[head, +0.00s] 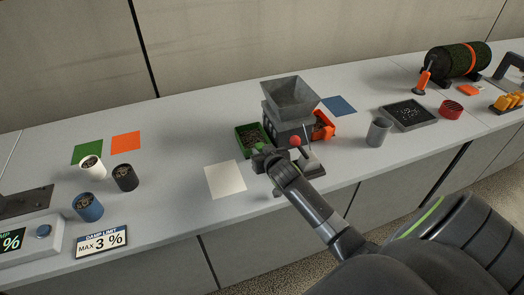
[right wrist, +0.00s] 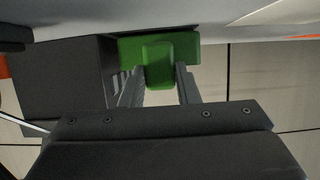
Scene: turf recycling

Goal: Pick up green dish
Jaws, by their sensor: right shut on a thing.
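The green dish (head: 245,133) stands on the bench at the left side of the grey hopper machine, with dark granules in it. My right gripper (head: 259,150) reaches it from the front and is shut on its near side. In the right wrist view the two fingers (right wrist: 160,88) close on a green tab (right wrist: 157,65) of the dish. The fingers hide part of the dish's near edge in the head view. Whether the dish is lifted off the bench, I cannot tell. My left gripper does not show.
The hopper machine (head: 290,97) with a red-knobbed lever stands right beside the dish. A white square (head: 225,179) lies to the left front. White, black and blue cups (head: 88,207) stand at the left. A grey cup (head: 378,131) and dark tray (head: 408,115) are at the right.

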